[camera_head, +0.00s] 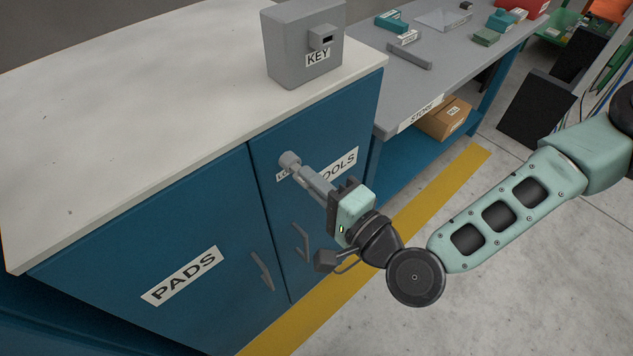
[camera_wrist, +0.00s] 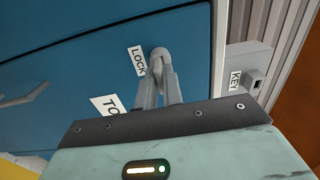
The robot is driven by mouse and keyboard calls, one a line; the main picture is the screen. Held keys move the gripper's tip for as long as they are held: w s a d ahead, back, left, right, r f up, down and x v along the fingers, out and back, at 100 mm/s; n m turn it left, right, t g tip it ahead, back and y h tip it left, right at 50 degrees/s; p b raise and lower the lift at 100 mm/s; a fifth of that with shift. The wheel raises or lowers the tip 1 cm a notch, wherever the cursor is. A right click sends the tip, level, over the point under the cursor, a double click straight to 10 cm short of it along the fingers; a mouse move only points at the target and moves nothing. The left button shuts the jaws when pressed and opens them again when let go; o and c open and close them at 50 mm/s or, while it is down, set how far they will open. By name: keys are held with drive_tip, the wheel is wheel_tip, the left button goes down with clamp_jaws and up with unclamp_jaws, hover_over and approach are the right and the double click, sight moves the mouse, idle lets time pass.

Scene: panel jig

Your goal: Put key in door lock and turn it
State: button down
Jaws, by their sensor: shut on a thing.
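The door lock (camera_head: 289,160) is a grey round piece on the blue TOOLS door (camera_head: 275,200), beside the LOCK label; in the wrist view the lock (camera_wrist: 161,55) is just ahead of my fingertips. My gripper (camera_head: 306,176) points at the lock, its tips right at it; its fingers also show in the wrist view (camera_wrist: 160,82). They are shut on the key, which is mostly hidden between the fingers and the lock. I cannot tell how deep the key sits or how it is turned. The door looks closed.
A grey KEY box (camera_head: 292,55) with a dark slot stands on the white countertop (camera_head: 120,110). The PADS door (camera_head: 190,235) is left of the TOOLS door. Door handles (camera_head: 302,242) are below my gripper. A grey STORE bench (camera_head: 440,75) stands to the right.

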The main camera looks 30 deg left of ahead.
drive_tip(key=shift+w+a, duration=0.2)
drive_tip(key=shift+a, duration=0.3)
drive_tip(key=c, duration=1.5)
unclamp_jaws()
drive_tip(key=shift+o, duration=0.2)
drive_tip(key=p+v, duration=0.6)
drive_tip(key=v, duration=1.1)
drive_tip(key=shift+s+d, duration=0.1)
drive_tip(key=shift+d, duration=0.05)
